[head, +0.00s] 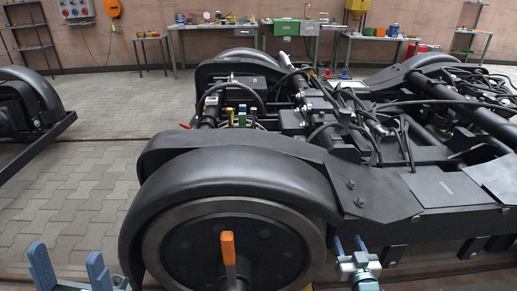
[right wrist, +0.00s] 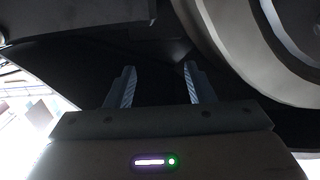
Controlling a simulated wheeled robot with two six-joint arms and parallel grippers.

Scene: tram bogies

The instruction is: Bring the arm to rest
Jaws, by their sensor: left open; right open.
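My left gripper (head: 70,262) is at the bottom left of the head view, its two blue fingers wide apart with nothing between them. It is left of the bogie's near wheel (head: 190,245). My right gripper (head: 350,243) is right of that wheel, in front of the bogie frame's side, with its fingers apart. In the right wrist view, its fingers (right wrist: 158,85) are open and nothing is held between them. Dark frame parts are beyond them and the curved wheel rim (right wrist: 245,50) is at upper right. Whether the fingertips touch the frame cannot be told.
The dark bogie frame (head: 440,192) fills the right side. An orange handle (head: 228,250) stands in front of the wheel. Another bogie (head: 30,105) is at the left. Workbenches (head: 270,30) line the back wall. Paved floor (head: 90,190) between the bogies is clear.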

